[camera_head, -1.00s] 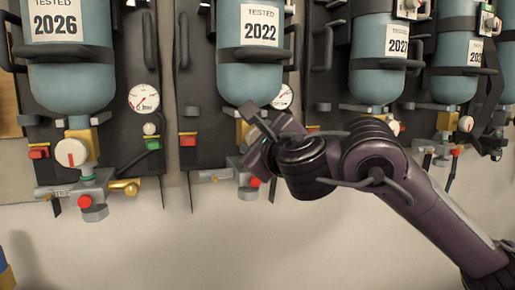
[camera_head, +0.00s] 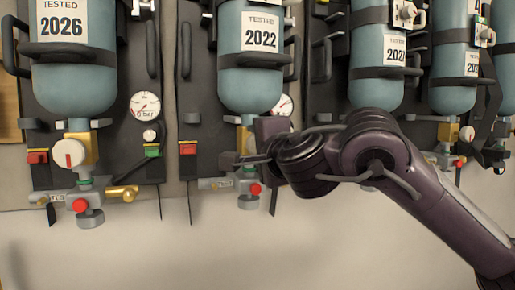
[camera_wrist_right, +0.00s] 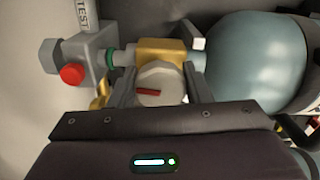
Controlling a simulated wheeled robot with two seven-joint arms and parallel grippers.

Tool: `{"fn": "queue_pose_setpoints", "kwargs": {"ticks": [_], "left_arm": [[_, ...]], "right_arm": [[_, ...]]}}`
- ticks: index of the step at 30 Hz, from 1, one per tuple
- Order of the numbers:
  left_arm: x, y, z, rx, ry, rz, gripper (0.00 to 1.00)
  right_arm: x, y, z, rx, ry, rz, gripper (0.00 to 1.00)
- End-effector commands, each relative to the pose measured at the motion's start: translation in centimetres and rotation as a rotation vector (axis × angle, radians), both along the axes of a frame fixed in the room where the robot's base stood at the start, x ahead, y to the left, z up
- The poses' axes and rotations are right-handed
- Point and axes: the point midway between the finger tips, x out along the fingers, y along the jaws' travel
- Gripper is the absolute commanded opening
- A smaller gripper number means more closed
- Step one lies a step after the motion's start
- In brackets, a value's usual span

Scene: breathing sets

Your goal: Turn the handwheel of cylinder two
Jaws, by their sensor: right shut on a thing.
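The second cylinder from the left (camera_head: 250,88), blue-grey and labelled 2022, hangs on a dark backplate. Its handwheel is hidden behind my right gripper in the head view. In the right wrist view the handwheel (camera_wrist_right: 161,84) is a pale round knob with a red mark, in front of a brass valve block (camera_wrist_right: 160,51). My right gripper (camera_wrist_right: 160,88) has one finger on each side of the handwheel and is shut on it. In the head view the right gripper (camera_head: 262,143) covers the valve below the cylinder. My left gripper is not in view.
The left cylinder (camera_head: 72,75), labelled 2026, has its own white handwheel (camera_head: 69,153), gauge (camera_head: 145,106) and brass fitting (camera_head: 123,193). More cylinders hang at the right. A red-knobbed grey fitting (camera_wrist_right: 80,70) sits beside the valve. The wall below is clear.

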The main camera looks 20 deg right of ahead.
Motion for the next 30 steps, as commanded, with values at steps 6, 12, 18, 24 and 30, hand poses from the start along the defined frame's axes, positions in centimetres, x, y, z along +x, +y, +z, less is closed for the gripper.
{"fn": "queue_pose_setpoints", "kwargs": {"ticks": [6, 12, 18, 24, 30], "left_arm": [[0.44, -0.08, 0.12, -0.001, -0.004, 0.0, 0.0], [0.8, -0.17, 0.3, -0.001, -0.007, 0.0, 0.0], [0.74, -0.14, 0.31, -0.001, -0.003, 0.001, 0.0], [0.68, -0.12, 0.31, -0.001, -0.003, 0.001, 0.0], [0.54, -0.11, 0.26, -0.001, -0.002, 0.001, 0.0]], "right_arm": [[0.04, -0.04, -0.23, -0.099, 0.001, -0.001, 0.21], [0.05, -0.03, -0.24, -0.14, 0.0, -0.001, 0.21], [0.05, -0.03, -0.22, -0.149, -0.001, 0.0, 0.21], [0.04, -0.03, -0.2, -0.149, -0.001, -0.001, 0.21], [0.02, -0.04, -0.14, -0.147, -0.002, -0.001, 0.63]]}}
